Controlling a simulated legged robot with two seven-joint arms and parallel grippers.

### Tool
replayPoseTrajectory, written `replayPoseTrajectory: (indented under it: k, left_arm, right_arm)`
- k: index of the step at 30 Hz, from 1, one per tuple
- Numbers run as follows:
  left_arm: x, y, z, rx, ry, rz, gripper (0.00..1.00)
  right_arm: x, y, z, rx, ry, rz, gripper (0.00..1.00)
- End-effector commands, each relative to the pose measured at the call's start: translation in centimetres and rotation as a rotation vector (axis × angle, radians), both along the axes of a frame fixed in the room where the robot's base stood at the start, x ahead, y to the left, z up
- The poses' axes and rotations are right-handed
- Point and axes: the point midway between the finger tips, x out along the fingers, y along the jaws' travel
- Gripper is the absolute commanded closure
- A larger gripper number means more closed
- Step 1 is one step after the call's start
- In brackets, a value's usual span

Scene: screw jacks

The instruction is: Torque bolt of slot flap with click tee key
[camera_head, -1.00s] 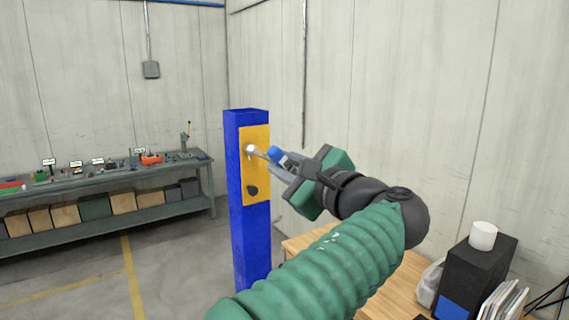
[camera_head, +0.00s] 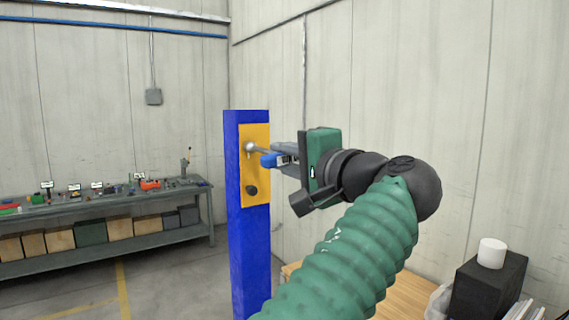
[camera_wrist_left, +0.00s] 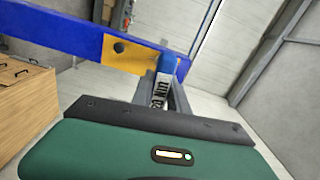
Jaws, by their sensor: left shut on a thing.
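A blue post (camera_head: 250,240) stands upright with a yellow flap plate (camera_head: 258,180) on its face. A bolt or tool head (camera_head: 250,147) shows at the upper part of the plate, with a dark round knob or hole (camera_head: 251,190) lower down. My left gripper (camera_head: 282,159) is shut on the blue-handled tee key (camera_head: 268,159), whose metal shaft reaches to the upper bolt spot. In the left wrist view the key (camera_wrist_left: 166,75) stands between the fingers against the yellow plate (camera_wrist_left: 128,52). Whether it is seated on the bolt is hidden. My right gripper is out of view.
A grey workbench (camera_head: 100,205) with tools on top and boxes beneath stands at the left wall. A wooden table (camera_head: 400,290) with a black box (camera_head: 490,282) and a white roll (camera_head: 491,253) is at the lower right.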

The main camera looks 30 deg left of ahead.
Motion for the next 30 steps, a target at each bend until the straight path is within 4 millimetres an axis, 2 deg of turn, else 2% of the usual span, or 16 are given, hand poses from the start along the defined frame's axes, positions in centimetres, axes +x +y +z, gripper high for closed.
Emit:
replayPoseTrajectory:
  k: [1,26,30]
  left_arm:
    - [-0.05,0.08,-0.2,-0.008,-0.025,0.002,1.0]
    - [0.0,0.02,0.14,0.0,-0.003,0.002,1.0]
    - [0.01,0.01,-0.3,-0.02,-0.057,0.003,1.0]
  right_arm:
    - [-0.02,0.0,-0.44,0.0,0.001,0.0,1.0]
    - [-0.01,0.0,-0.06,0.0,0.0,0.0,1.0]
    - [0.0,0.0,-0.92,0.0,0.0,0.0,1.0]
